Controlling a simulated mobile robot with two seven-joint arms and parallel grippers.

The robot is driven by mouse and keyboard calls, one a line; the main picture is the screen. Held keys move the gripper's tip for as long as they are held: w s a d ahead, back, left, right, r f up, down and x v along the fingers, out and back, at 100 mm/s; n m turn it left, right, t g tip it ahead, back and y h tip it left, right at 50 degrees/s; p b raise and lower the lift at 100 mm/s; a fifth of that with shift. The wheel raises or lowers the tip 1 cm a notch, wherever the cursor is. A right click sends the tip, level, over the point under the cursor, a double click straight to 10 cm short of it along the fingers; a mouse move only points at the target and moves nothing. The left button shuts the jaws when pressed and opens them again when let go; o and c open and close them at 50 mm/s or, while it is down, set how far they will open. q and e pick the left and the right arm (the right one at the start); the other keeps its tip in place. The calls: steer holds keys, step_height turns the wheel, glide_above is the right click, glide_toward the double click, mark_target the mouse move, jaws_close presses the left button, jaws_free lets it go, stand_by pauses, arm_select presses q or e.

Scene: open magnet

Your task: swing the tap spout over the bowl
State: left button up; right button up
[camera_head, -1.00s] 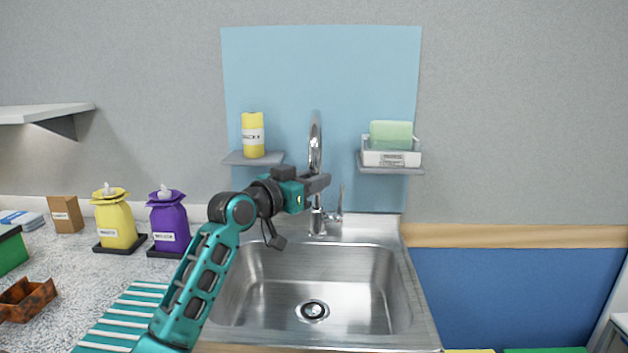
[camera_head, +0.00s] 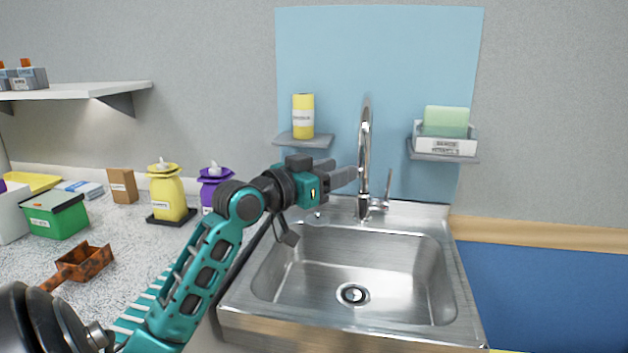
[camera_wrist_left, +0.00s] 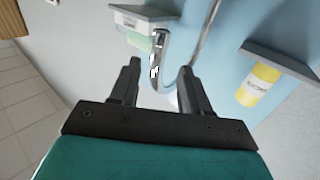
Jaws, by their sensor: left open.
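The chrome tap (camera_head: 366,150) stands behind the steel sink, its tall curved spout rising above a small side lever (camera_head: 380,205). The sink bowl (camera_head: 310,265) is empty, with a round drain in its floor. My left gripper (camera_head: 350,176) is open and empty, just left of the tap's upright in the head view. In the left wrist view the fingertips (camera_wrist_left: 160,72) are apart, and the spout (camera_wrist_left: 160,45) shows beyond and between them. I cannot tell whether they touch it. My right gripper is not in view.
A small shelf with a yellow bottle (camera_head: 303,118) is left of the tap. Another shelf on the right holds a white tray (camera_head: 446,144) with a green block. Yellow (camera_head: 167,196) and purple (camera_head: 212,175) dispensers and a green box (camera_head: 55,220) stand on the left counter.

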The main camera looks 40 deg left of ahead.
arm_select(q)
steer(key=shift+s+a, duration=0.15)
steer(key=shift+s, duration=1.15)
steer(key=shift+s+a, duration=0.1)
steer(key=shift+s, duration=1.2)
